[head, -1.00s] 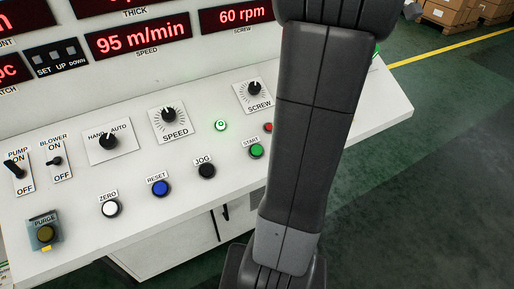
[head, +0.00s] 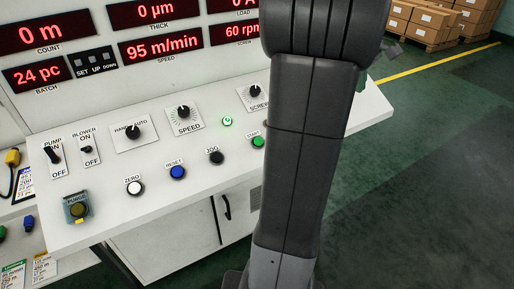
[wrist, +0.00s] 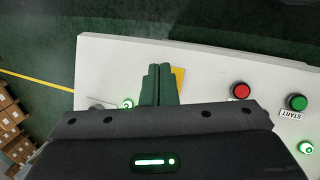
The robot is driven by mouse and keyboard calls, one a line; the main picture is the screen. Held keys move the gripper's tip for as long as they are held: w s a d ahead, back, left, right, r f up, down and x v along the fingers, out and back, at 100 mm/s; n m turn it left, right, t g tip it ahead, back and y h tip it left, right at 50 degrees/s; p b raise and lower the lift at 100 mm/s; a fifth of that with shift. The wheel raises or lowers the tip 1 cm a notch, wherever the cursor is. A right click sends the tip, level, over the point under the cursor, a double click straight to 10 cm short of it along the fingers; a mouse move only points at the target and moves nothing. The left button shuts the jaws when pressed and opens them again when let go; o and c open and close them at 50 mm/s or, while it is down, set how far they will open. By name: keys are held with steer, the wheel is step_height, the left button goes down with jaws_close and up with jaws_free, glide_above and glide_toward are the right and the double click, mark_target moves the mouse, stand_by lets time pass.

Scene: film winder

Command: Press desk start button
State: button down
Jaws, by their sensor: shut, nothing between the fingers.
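The green START button (head: 258,141) sits at the front right of the sloped white desk panel, just left of my arm in the head view. In the wrist view the START button (wrist: 297,102) is at the far right, with its label beside it. My gripper (wrist: 161,72) is shut and empty over the desk's end part, well to the left of the START button in that view. A red button (wrist: 240,91) lies between them. In the head view my arm hides the gripper.
Blue RESET (head: 177,172), black JOG (head: 216,158) and white ZERO (head: 136,188) buttons line the desk's front. A lit green lamp (head: 227,121) is behind START. A yellow piece (wrist: 178,80) is beside my fingers. Open floor (head: 420,150) lies right of the desk.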

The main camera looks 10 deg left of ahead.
steer(key=w+a+f+n+t+y+p, duration=0.1)
steer(key=w+a+n+t+p, duration=0.2)
steer(key=w+a+n+t, duration=0.7)
steer(key=s+a+f+n+g+y, duration=0.1)
steer(key=s+a+n+y, duration=0.2)
steer(key=a, duration=0.4)
steer(key=s+a+f+n+g+y+p, duration=0.1)
steer(key=s+a+f+n+y, duration=0.1)
steer(key=a, duration=0.5)
steer(key=s+a+f+n+g+y, duration=0.1)
steer(key=s+a+n+y, duration=0.3)
steer(key=a+n+y, duration=0.2)
steer(key=shift+s+a+f+n+g+p, duration=0.2)
steer(key=shift+a+n+g+p, duration=0.25)
steer(key=shift+n, duration=0.45)
steer(key=shift+a, duration=0.1)
